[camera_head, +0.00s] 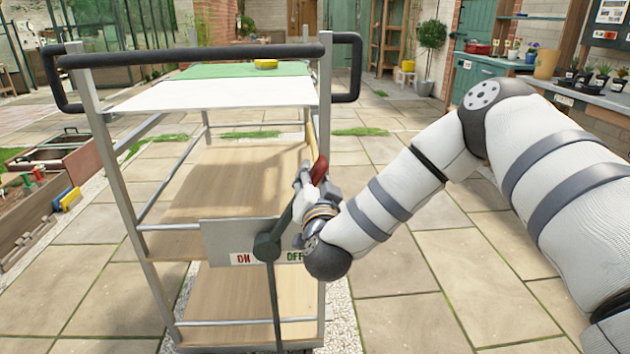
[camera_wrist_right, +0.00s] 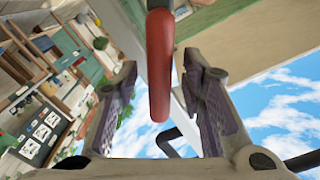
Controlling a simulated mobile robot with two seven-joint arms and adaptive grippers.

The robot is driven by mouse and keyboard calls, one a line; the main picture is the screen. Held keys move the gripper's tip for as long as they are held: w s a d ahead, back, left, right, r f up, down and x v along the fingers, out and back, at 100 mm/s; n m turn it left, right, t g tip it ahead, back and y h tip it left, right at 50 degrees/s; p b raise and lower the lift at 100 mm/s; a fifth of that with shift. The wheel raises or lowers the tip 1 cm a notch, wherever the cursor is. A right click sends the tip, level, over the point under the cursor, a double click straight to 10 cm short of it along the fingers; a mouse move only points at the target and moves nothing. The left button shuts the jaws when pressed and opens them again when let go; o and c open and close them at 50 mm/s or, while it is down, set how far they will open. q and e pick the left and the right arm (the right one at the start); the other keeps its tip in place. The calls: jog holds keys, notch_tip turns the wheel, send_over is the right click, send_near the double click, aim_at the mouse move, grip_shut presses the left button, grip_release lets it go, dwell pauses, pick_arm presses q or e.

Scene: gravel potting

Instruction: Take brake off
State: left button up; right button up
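The cart's brake lever (camera_head: 287,219) rises from a dark hub (camera_head: 267,247) on a grey plate (camera_head: 225,238) and leans up to the right. The plate carries an ON label (camera_head: 243,258) left of the hub and an OFF label (camera_head: 294,256) right of it. The lever ends in a red handle (camera_head: 319,170). My right gripper (camera_head: 306,180) is at the handle, partly hidden by its own wrist. In the right wrist view, the red handle (camera_wrist_right: 160,65) lies between the two spread fingers (camera_wrist_right: 160,95), with gaps on both sides. My left gripper is out of view.
The cart has a dark push bar (camera_head: 190,54), metal posts and wooden shelves (camera_head: 235,185). A yellow object (camera_head: 266,64) sits on its green top cover (camera_head: 215,71). A planter bed (camera_head: 35,205) stands at left, a workbench (camera_head: 545,85) at right. Paving around the cart is mostly clear.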

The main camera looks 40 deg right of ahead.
grip_shut()
jog(key=shift+a, duration=0.1)
